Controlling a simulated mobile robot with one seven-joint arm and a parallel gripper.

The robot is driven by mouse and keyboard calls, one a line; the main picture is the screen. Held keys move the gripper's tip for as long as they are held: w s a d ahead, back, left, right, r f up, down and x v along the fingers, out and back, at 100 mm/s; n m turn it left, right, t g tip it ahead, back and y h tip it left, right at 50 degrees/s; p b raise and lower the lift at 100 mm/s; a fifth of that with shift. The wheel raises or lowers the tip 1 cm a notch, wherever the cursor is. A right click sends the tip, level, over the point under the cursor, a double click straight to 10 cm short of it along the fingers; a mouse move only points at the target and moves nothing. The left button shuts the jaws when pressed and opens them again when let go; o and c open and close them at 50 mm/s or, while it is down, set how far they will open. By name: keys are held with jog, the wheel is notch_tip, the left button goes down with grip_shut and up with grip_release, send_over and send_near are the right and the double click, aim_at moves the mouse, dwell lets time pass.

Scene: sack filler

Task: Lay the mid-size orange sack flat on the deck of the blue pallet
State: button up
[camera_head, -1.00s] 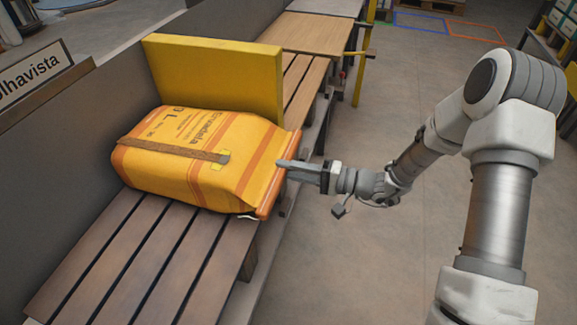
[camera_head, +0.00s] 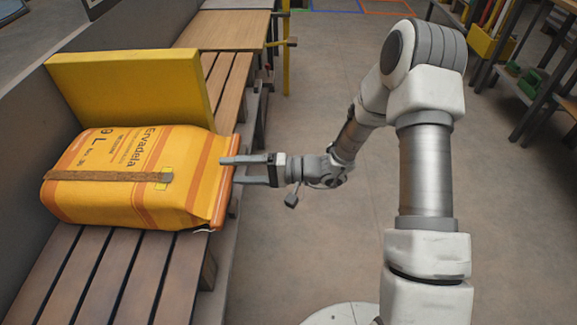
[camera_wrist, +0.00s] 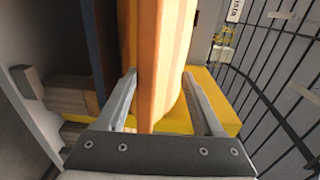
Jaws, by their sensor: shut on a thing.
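The orange sack (camera_head: 125,180), yellow-orange with dark print and a brown strap, lies on a dark slatted bench in the head view. My gripper (camera_head: 228,171) is at its right end, with the fingers on either side of the orange end seam (camera_head: 219,195). In the wrist view the sack's striped end (camera_wrist: 166,60) stands between the two fingers of my gripper (camera_wrist: 160,85), and the jaws are shut on it. I cannot make out the blue pallet's deck in either view.
A yellow board (camera_head: 130,90) stands upright behind the sack. The slatted bench (camera_head: 100,275) has bare slats in front, beside a grey wall. A wooden table (camera_head: 225,30) lies beyond. Open floor (camera_head: 300,235) is to the right, with shelving (camera_head: 540,85) at the far right.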

jog(key=s+d+p, duration=0.1)
jog(key=d+p, duration=0.2)
jog(key=d, duration=1.2)
jog(key=shift+d+r, duration=0.4)
jog(key=shift+s, duration=0.15)
